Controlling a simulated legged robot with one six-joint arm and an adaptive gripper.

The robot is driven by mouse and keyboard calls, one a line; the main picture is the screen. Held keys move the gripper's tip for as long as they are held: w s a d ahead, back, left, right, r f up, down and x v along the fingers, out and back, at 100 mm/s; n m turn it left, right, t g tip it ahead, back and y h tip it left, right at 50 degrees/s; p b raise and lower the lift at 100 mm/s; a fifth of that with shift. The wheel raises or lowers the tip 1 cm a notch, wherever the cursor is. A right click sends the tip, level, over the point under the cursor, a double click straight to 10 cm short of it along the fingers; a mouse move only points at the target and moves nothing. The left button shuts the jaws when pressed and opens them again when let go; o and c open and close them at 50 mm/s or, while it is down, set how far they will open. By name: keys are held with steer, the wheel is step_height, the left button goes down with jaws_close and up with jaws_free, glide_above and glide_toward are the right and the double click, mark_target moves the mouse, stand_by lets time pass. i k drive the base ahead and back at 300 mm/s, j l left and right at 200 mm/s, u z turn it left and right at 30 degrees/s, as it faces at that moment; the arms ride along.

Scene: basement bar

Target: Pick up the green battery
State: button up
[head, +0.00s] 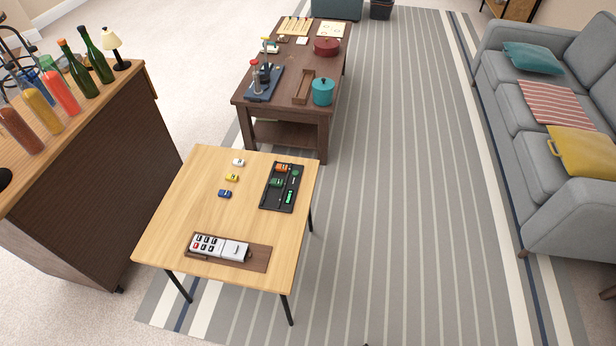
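A black tray (271,203) lies on the right part of the light wooden table (185,200). In it, towards the front right, is a small bright green block (290,197), which looks like the green battery, though it is too small to be sure. A darker green car-like piece (276,183) and an orange one (282,168) sit in the tray's left part. A small round green thing (295,173) is at its back right. My gripper is not in view.
Small white (238,162), yellow (232,178) and blue (224,193) cars stand left of the tray. A bar cabinet (90,190) stands left, a coffee table (285,105) behind. The striped rug (420,200) is clear.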

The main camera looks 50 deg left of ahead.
mark_target(276, 182)
steer(key=i+u, duration=0.5)
steer(key=i+l+u, duration=0.3)
steer(key=i+u, duration=0.2)
steer(key=i, duration=0.2)
steer(key=i+j+u, duration=0.1)
steer(key=i+u, duration=0.5)
steer(key=u, duration=0.2)
steer(key=i+u, duration=0.35)
steer(key=i+l+u, duration=0.2)
steer(key=u, duration=0.2)
steer(key=i+u, duration=0.65)
steer(key=u, duration=0.15)
